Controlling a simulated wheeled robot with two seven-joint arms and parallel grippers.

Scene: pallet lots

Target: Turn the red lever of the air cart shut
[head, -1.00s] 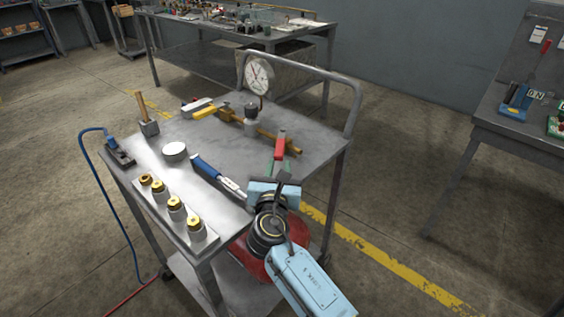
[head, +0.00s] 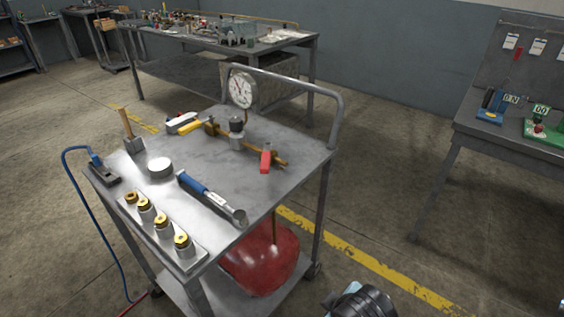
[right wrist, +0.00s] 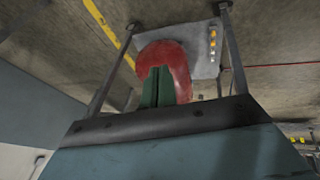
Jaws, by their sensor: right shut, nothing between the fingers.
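The red lever (head: 266,160) sits near the right end of the brass pipe (head: 252,146) on the air cart's grey top (head: 205,152). It lies crosswise to the pipe, its red grip towards me. A round gauge (head: 241,90) stands behind it. The red tank (head: 262,262) is on the shelf below. Part of my right arm shows at the bottom right of the head view, well apart from the lever. In the right wrist view my right gripper (right wrist: 158,78) is shut and empty, its green fingers in front of the red tank (right wrist: 168,58). My left gripper is not in view.
A blue-handled wrench (head: 203,193), a plate with several brass-topped fittings (head: 186,258), a round tin (head: 160,167) and a mallet (head: 132,143) lie on the cart. A bench (head: 490,130) stands at right. The floor between is clear.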

